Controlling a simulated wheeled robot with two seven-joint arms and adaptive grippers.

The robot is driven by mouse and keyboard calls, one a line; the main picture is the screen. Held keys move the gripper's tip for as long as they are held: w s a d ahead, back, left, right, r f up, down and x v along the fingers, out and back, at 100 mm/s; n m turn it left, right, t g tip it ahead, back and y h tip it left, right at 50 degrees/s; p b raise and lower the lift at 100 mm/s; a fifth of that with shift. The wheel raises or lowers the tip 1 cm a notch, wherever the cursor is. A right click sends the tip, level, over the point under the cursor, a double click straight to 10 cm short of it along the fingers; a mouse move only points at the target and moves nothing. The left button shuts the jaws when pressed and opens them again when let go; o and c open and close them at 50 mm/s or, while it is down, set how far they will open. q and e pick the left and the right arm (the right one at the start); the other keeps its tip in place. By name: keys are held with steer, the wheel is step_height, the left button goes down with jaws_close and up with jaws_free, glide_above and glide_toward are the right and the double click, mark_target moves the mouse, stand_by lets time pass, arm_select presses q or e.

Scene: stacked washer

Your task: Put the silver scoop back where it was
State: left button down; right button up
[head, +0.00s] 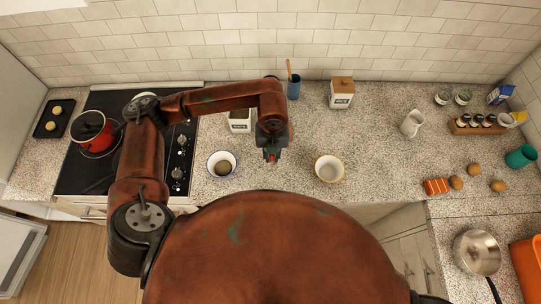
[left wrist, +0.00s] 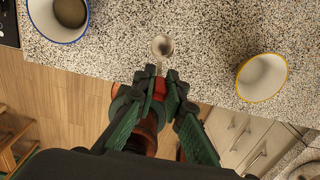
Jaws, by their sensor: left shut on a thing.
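The silver scoop (left wrist: 162,46) shows in the left wrist view with its round bowl beyond my fingertips and its handle running back between them. My left gripper (left wrist: 160,78) is shut on its handle, over the front part of the counter. In the head view my left gripper (head: 271,155) points down between a blue-rimmed bowl (head: 213,157) and a yellow-rimmed bowl (head: 330,168); the scoop is too hidden to make out there. The blue-rimmed bowl has something brown in it; the yellow-rimmed bowl looks empty. My right gripper is not in view.
Behind my left gripper stand a white canister (head: 239,126), a blue utensil cup (head: 293,90) and a wooden-lidded canister (head: 341,99). A stove with a red pot (head: 91,127) is at left. A white jug (head: 411,123) and spice rack (head: 476,126) stand right. Speckled counter between is clear.

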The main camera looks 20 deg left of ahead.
arm_select(q)
steer(key=shift+w+a+f, duration=0.35)
steer(key=shift+w+f, duration=0.25)
steer(key=shift+f, duration=0.25)
steer(key=f+p, duration=0.2)
steer(key=f, duration=0.1)
steer(key=shift+w+a+f, duration=0.15)
steer(key=shift+w+f, duration=0.05)
steer(key=shift+f, duration=0.15)
steer(key=shift+f+b, duration=0.2)
steer(key=shift+b, duration=0.1)
steer(key=c, duration=2)
jaws_free()
steer(key=shift+r, duration=0.1)
steer(key=shift+r, duration=0.1)
